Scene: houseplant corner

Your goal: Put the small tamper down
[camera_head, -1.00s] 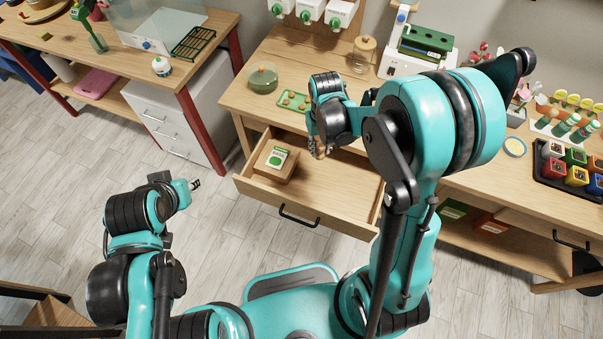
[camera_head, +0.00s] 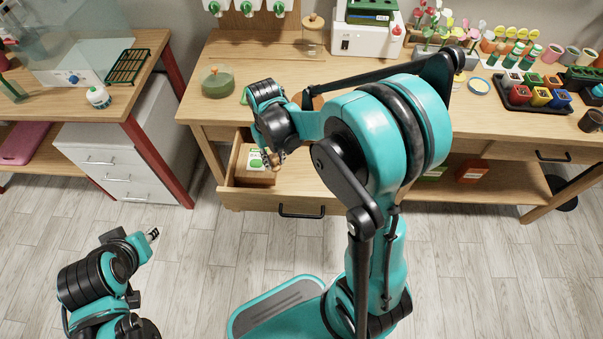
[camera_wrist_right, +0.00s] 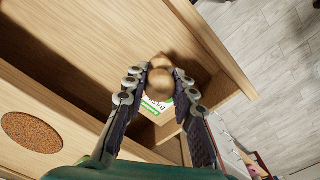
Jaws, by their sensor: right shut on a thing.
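The small tamper (camera_wrist_right: 160,80) is a light wooden piece with a rounded knob, held between the fingertips of my right gripper (camera_wrist_right: 161,92) in the right wrist view. In the head view my right gripper (camera_head: 272,158) is over the left part of the open drawer (camera_head: 290,187), and only a little of the tamper shows there. Below it is a wooden box with a green-and-white seed packet (camera_head: 256,160). I cannot tell whether the tamper touches anything underneath. My left gripper (camera_head: 153,236) is over the floor, away from the table, too small to judge.
The table (camera_head: 215,117) carries a green-filled glass jar (camera_head: 217,81), a lidded jar (camera_head: 313,37), a white machine (camera_head: 365,40) and a black tray of coloured pots (camera_head: 528,103). A round cork mat (camera_wrist_right: 32,130) shows in the wrist view. The drawer's right part looks bare.

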